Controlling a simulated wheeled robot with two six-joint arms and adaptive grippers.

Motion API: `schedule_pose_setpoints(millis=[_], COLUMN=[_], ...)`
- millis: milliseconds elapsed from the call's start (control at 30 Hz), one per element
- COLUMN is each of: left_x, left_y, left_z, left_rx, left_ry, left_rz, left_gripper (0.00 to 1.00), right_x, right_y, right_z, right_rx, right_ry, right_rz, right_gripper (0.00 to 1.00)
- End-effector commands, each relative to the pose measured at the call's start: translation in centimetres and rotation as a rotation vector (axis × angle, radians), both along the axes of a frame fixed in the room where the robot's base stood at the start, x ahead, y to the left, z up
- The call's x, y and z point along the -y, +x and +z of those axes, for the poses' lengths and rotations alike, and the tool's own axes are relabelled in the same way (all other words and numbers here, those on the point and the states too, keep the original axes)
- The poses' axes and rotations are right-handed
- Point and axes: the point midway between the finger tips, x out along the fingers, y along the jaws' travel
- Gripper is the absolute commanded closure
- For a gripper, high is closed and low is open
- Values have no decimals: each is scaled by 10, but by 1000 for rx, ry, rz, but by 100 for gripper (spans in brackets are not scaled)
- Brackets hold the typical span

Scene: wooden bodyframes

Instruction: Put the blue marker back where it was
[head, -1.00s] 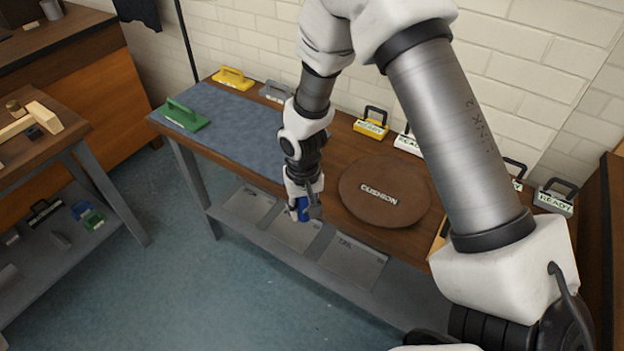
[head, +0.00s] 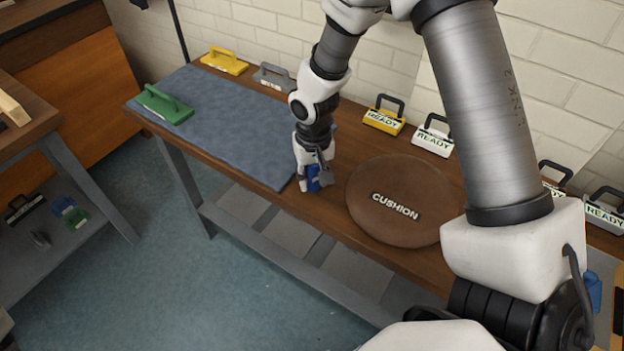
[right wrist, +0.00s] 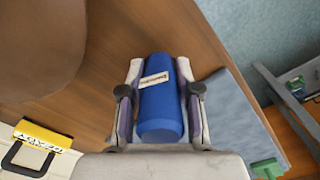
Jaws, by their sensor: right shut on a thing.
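The blue marker (right wrist: 160,105) is a thick blue cylinder with a small pale label, whose print I cannot read. My right gripper (right wrist: 160,100) is shut on it, one finger on each side. In the head view my right gripper (head: 316,178) points down near the table's front edge, between the mat and the cushion. The marker (head: 313,184) shows there as a small blue patch, partly hidden by the fingers. I cannot tell whether it touches the table. My left gripper is not in view.
A blue-grey mat (head: 225,130) covers the table's left part, with a green-handled block (head: 163,104) on it. A round brown cushion (head: 400,185) lies to the right. Yellow (head: 384,117) and white (head: 433,135) READY blocks stand along the wall. Bare wood (head: 345,150) separates mat and cushion.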

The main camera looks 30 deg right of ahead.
Motion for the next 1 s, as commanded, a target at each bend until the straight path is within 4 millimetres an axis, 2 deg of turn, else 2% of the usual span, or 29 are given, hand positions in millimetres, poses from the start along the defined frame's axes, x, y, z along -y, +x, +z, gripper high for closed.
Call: schedule_pose_setpoints(millis=[200, 233, 300, 567, 700, 867, 1000], left_x=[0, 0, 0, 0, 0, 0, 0], left_y=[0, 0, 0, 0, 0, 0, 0], left_z=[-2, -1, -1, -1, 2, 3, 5], left_rx=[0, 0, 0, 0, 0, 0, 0], left_ry=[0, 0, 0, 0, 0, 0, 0], left_rz=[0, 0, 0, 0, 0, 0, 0], left_gripper=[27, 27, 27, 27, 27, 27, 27], right_x=[0, 0, 0, 0, 0, 0, 0], right_y=[0, 0, 0, 0, 1, 1, 1], right_z=[-4, -3, -3, -2, 7, 41, 79], right_rx=[0, 0, 0, 0, 2, 6, 5], right_ry=[0, 0, 0, 0, -1, -1, 0], right_rz=[0, 0, 0, 0, 1, 0, -1], right_gripper=[100, 64, 42, 42, 42, 42, 42])
